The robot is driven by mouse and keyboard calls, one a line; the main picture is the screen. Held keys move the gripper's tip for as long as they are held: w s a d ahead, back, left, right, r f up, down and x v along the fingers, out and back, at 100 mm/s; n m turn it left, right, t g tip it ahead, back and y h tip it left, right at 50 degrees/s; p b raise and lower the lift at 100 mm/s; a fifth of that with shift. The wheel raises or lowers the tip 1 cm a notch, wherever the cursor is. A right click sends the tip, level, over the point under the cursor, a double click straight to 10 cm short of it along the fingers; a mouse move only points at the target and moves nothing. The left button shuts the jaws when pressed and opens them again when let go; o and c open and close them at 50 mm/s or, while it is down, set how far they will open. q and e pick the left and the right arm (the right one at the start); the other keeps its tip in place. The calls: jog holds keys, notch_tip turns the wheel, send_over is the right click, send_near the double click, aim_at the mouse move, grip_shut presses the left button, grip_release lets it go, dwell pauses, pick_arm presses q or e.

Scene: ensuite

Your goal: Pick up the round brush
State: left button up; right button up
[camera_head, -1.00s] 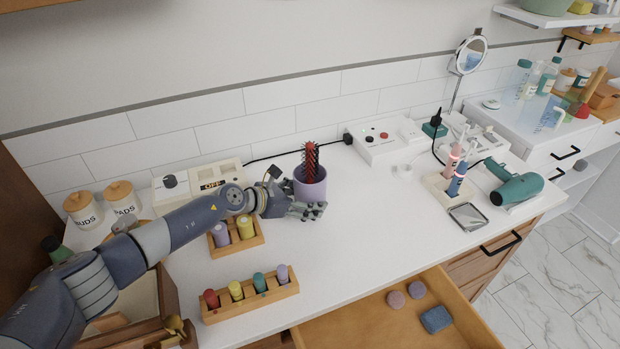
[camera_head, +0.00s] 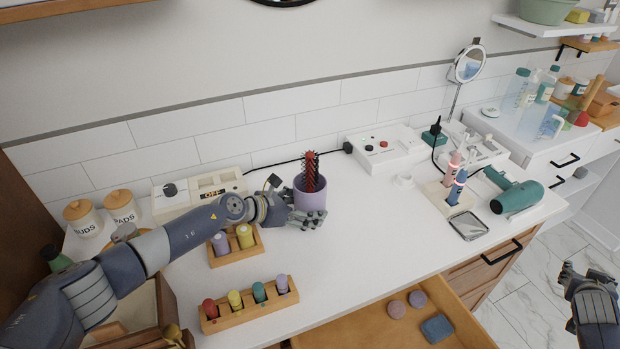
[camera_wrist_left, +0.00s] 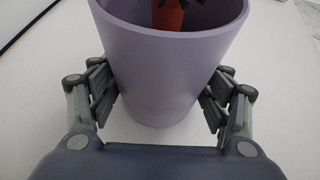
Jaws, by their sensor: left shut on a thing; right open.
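The round brush (camera_head: 310,168) has a red core with dark bristles and stands upright in a lavender cup (camera_head: 311,198) on the white counter. Its lower end is hidden inside the cup. In the left wrist view the lavender cup (camera_wrist_left: 166,70) fills the middle, with part of the red brush (camera_wrist_left: 168,14) inside it. My left gripper (camera_head: 306,218) is shut around the cup, with its fingers (camera_wrist_left: 160,105) on either side of the cup's wall; it does not hold the brush. My right gripper (camera_head: 580,276) is open and empty at the right edge, over the floor.
An open drawer (camera_head: 365,330) juts out below. The counter's middle is clear.

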pick_arm(q)
jog(key=shift+f, duration=0.1)
pick_arm(e)
jog(key=w+a+r+n+y, duration=0.2)
jog(key=w+a+r+y, duration=0.2)
jog(key=w+a+r, duration=0.55)
pick_arm(q)
jog(key=shift+a, duration=0.1)
pick_arm(e)
notch_tip(320, 180, up, 19)
jog(key=n+g+y, duration=0.2)
jog(key=n+y, duration=0.5)
jog(key=n, duration=0.3)
send_over(312, 156)
jog(key=s+d, duration=0.3)
jog(key=s, duration=0.1)
jog(key=shift+m, duration=0.3)
jog(key=x, duration=0.3)
jog(key=a+x, duration=0.1)
jog(key=x, duration=0.2)
jog(key=shift+s+a+f, duration=0.1)
jog(key=shift+a+f, duration=0.05)
jog(key=shift+f, duration=0.1)
pick_arm(q)
jog(key=shift+s, duration=0.1)
pick_arm(e)
jog(key=shift+x, duration=2.9)
jog(key=c, duration=1.3)
